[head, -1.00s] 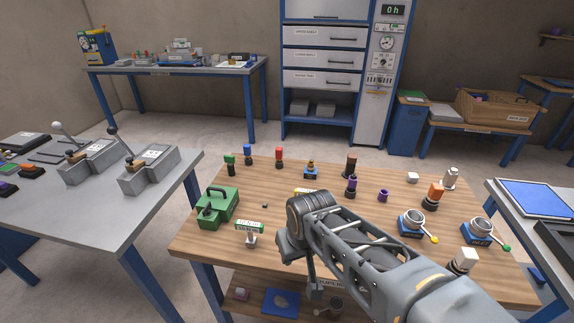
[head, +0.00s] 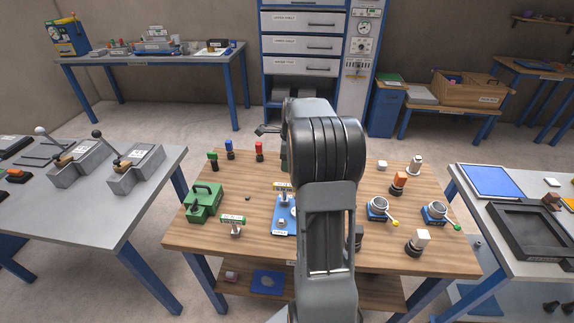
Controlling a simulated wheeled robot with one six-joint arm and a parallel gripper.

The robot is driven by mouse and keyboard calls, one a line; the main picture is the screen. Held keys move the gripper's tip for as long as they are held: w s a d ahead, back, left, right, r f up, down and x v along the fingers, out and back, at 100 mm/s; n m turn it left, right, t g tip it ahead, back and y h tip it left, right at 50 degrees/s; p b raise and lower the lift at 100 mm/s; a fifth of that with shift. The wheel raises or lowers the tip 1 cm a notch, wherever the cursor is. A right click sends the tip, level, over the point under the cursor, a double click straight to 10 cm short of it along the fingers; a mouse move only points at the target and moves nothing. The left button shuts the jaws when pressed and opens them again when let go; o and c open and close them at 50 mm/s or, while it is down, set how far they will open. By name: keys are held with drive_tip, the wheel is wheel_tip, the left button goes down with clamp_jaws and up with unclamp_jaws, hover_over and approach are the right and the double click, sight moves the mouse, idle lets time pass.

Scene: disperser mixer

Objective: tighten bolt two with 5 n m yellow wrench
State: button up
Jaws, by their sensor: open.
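My gripper (head: 268,130) shows only as a small dark part sticking out left of my raised arm, above the far edge of the wooden table; the rest is behind the arm. It looks open, and nothing shows in it. I cannot pick out the yellow wrench or bolt two for sure. A small stand with a yellowish label (head: 283,187) is on a blue plate (head: 278,228) mid-table, partly hidden by my arm. Upright tools with green (head: 212,155), blue (head: 229,146) and red (head: 259,147) tops stand along the far left edge.
My arm hides the middle.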

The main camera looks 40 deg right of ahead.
sight(285, 184)
drive_tip(key=f, duration=0.9)
drive_tip(key=w+a+f, duration=0.1)
drive_tip(key=f, duration=0.3)
drive_tip(key=shift+w+f+p, duration=0.1)
drive_tip(key=shift+f+p, duration=0.1)
drive_tip(key=shift+p, duration=0.2)
clamp_jaws()
drive_tip(key=m+p, duration=0.1)
drive_tip(key=m, duration=0.4)
drive_tip(key=shift+r+p, duration=0.1)
drive_tip(key=shift+p, duration=0.2)
drive_tip(key=shift+d+m+h, duration=0.1)
drive_tip(key=shift+m+h, duration=0.2)
drive_tip(key=shift+m, duration=0.3)
